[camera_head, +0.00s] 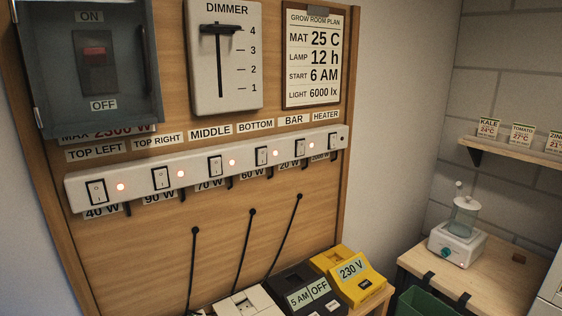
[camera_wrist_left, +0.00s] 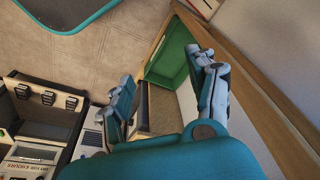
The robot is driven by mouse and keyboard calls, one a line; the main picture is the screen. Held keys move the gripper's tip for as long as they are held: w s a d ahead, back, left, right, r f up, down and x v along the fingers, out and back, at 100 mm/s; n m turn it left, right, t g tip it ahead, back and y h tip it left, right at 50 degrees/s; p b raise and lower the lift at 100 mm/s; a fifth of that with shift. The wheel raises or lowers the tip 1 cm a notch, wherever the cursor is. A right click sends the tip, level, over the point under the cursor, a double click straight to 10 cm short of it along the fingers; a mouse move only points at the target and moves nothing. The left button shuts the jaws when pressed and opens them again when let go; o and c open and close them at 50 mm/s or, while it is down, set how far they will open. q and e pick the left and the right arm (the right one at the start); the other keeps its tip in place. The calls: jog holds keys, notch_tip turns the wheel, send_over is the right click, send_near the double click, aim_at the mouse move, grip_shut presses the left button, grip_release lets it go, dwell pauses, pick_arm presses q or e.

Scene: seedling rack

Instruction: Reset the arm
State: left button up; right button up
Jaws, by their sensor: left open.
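My left gripper (camera_wrist_left: 163,98) shows in the left wrist view with its two fingers spread apart and nothing between them. Beyond the fingers are a green bin (camera_wrist_left: 172,52) and the edge of a wooden board. No arm or gripper of mine shows in the head view. My right gripper is in neither view.
The head view shows a wooden panel (camera_head: 150,240) with a switch strip (camera_head: 210,166), a dimmer (camera_head: 226,90) and a grey switch box (camera_head: 60,100). A yellow device (camera_head: 340,260) and a black timer (camera_head: 290,285) stand below. A bench (camera_head: 500,270) is at right.

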pick_arm(q)
jog(key=s+a+f+b, duration=0.1)
jog(key=s+f, duration=0.7)
jog(key=f, duration=0.3)
jog(key=s+a+f+g+b, duration=0.1)
jog(key=s+a+f+b, duration=0.1)
jog(key=s+f, duration=0.7)
notch_tip(320, 180, down, 4)
jog(key=shift+s+r, duration=0.25)
jog(key=shift+s, duration=0.05)
jog(key=shift+s+a+g, duration=0.1)
jog(key=shift+s+g, duration=0.15)
jog(key=shift+g, duration=0.05)
jog(key=shift+c, duration=0.2)
